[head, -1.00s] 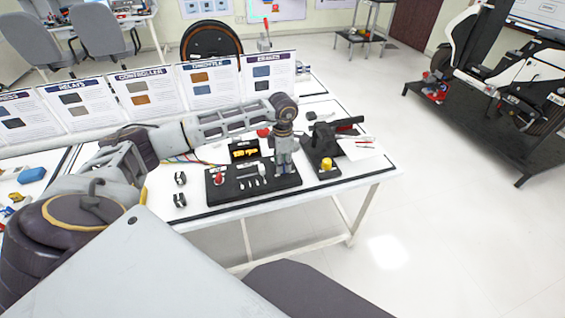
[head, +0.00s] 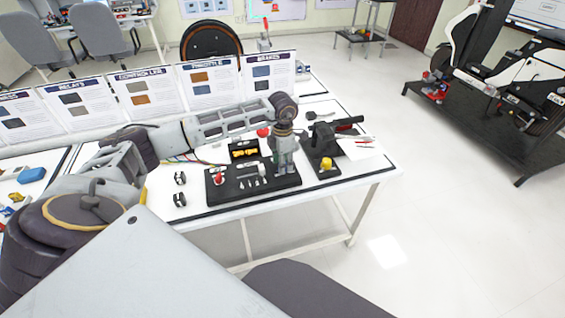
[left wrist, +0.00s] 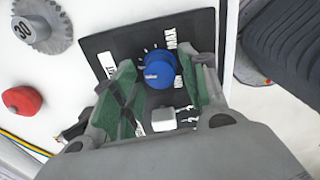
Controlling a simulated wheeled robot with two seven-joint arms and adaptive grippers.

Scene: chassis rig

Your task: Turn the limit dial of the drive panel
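The drive panel is a black board (head: 230,193) lying on the white table; its dark face also shows in the left wrist view (left wrist: 105,42). The limit dial, a round blue knob (left wrist: 160,70), has white tick marks and a MAX label beside it. My left gripper (head: 285,172) points down over the panel's right part. In the left wrist view its green-padded fingers are apart, one on each side of the dial, with a gap on the left; I cannot tell if the right finger touches. The dial is mostly hidden in the head view. My right gripper is out of view.
The panel also bears a red knob (head: 218,177) and several small switches. A black tray with yellow parts (head: 244,151) stands behind it. A black device with a yellow knob (head: 326,163) stands close on the right. A toothed gear (left wrist: 42,25) lies beside the panel.

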